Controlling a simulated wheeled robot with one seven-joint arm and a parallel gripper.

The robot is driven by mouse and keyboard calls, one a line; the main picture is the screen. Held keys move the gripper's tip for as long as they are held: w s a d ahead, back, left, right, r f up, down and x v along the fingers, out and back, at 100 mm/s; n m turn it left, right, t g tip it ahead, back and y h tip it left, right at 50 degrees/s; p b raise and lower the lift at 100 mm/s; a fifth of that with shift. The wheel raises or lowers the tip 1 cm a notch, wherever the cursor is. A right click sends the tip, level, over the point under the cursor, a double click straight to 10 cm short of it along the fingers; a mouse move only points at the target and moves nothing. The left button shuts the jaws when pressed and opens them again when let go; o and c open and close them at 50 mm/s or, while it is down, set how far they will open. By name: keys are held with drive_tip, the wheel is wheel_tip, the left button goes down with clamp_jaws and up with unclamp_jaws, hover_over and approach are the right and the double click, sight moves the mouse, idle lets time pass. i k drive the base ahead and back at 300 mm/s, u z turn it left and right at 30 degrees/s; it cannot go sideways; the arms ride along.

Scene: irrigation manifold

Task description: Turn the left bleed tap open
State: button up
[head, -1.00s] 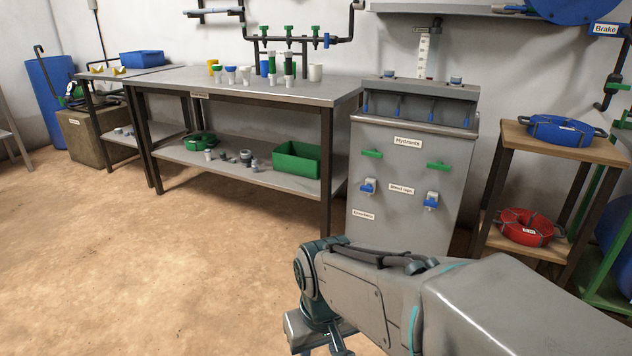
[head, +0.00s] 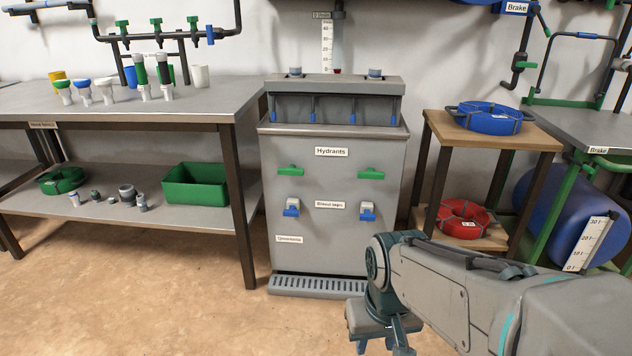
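The left bleed tap (head: 291,207) is a small white body with a blue handle. It is on the front of the grey cabinet (head: 341,250), left of the "Bleed taps" label (head: 330,205). A matching right bleed tap (head: 367,210) is on the other side of the label. My gripper (head: 384,345) hangs at the bottom of the head view, in front of the cabinet's lower right, below and apart from both taps. Its fingertips run to the frame's lower edge, so I cannot tell whether it is open or shut.
Two green handles (head: 290,170) sit above the taps under the "Hydrants" label. A workbench (head: 150,103) with a green bin (head: 196,184) stands left. A wooden stand (head: 478,133) with blue and red coils is right. Sandy floor (head: 120,300) is clear at front left.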

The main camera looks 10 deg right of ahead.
sight(290, 212)
drive_tip(key=z, duration=0.05)
drive_tip(key=i, duration=0.75)
drive_tip(key=u, duration=0.8)
drive_tip(key=i, duration=0.5)
drive_tip(key=u, duration=0.45)
